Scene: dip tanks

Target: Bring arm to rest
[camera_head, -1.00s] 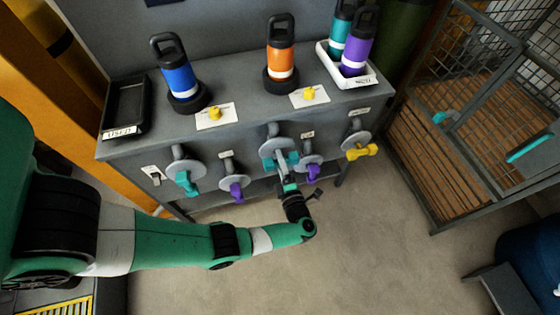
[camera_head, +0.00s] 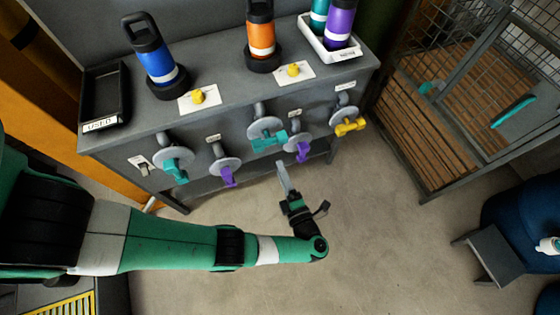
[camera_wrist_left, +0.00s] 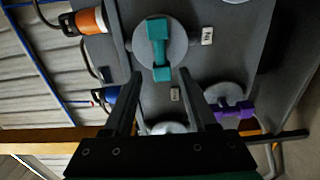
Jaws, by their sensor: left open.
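My left gripper (camera_head: 281,165) is open and empty, in front of and below the middle teal valve handle (camera_head: 268,142) on the bench front, apart from it. In the left wrist view the open fingers (camera_wrist_left: 160,72) frame that teal handle (camera_wrist_left: 158,45), which lies beyond them. My green left arm reaches in from the left over the floor, low in the head view. My right gripper is not in view.
The grey bench carries a blue bottle (camera_head: 154,55), an orange bottle (camera_head: 261,36), a black tray (camera_head: 104,97) and a white tray (camera_head: 352,55) with bottles. Other handles are teal, purple and yellow (camera_head: 350,127). A mesh cage (camera_head: 450,120) stands right.

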